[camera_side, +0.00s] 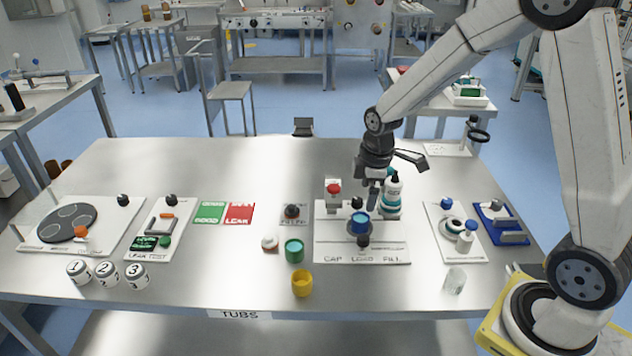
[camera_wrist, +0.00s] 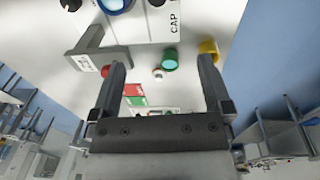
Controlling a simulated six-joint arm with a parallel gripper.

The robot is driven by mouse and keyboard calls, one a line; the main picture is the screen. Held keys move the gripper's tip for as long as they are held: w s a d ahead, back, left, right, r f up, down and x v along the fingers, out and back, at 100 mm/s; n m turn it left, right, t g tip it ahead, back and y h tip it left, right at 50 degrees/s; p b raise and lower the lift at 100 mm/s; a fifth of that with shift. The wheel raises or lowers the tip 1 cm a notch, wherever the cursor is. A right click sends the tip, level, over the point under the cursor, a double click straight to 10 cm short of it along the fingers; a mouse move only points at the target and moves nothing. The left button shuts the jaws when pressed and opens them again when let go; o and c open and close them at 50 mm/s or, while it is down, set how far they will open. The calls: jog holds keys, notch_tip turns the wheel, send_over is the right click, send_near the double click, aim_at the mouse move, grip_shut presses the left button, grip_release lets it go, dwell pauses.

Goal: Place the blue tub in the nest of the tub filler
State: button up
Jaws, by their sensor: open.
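The blue tub (camera_side: 360,223) sits upright on the dark round nest (camera_side: 359,240) of the tub filler (camera_side: 330,252), a white panel lettered CAP LOAD FILL. In the wrist view, part of the blue tub (camera_wrist: 117,5) shows at the top edge, outside the jaws. My gripper (camera_side: 373,195) is open and empty, above and close behind the tub in the side view; whether it touches the tub cannot be told there. In the wrist view my gripper (camera_wrist: 161,64) has its two fingers wide apart with nothing between them.
A green tub (camera_side: 294,251) and a yellow tub (camera_side: 302,284) stand left of the filler. A clear cup (camera_side: 454,281) stands front right. The table's back left is clear.

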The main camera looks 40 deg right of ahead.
jog(key=s+a+r+m+t, duration=0.1)
jog(key=s+a+m, duration=0.5)
jog(key=s+m, duration=0.3)
jog(key=shift+s+a, duration=0.2)
jog(key=shift+s, duration=1.2)
